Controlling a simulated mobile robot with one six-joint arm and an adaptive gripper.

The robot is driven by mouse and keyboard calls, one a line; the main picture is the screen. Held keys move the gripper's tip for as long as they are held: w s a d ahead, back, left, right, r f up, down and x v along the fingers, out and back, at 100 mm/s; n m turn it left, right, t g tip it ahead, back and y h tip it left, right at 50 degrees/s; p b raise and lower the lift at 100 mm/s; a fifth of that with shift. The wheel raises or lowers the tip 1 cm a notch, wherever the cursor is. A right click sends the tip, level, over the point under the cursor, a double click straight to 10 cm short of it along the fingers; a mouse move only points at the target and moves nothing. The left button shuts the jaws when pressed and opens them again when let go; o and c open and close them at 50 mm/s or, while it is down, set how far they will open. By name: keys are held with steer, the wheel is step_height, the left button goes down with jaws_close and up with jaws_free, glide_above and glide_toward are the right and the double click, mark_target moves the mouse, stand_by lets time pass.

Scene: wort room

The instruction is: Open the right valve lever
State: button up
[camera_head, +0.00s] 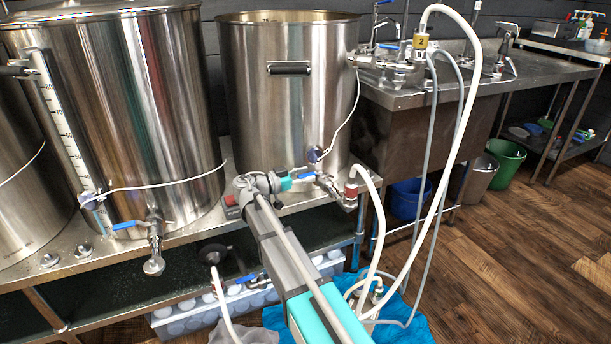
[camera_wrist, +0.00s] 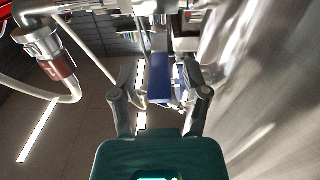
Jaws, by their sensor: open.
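The right valve's blue lever (camera_head: 307,177) is on the valve at the foot of the right steel pot (camera_head: 290,105). In the wrist view the blue lever (camera_wrist: 160,77) lies between my two fingers, lengthwise along them. My gripper (camera_wrist: 162,88) is open, with one finger on each side of the lever and no clear grip on it. In the head view my gripper (camera_head: 290,181) is just left of the lever, and my wrist partly hides the area. The valve's outlet has a red-brown hose fitting (camera_head: 351,190), also seen in the wrist view (camera_wrist: 62,68).
The left pot (camera_head: 120,110) has its own valve with a blue lever (camera_head: 127,225). White hoses (camera_head: 462,130) loop at the right, and a thin white cable (camera_head: 346,120) hangs by the right pot. The pot wall (camera_wrist: 255,110) is close on the right in the wrist view.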

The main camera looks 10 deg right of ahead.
jaws_close()
stand_by(0.3)
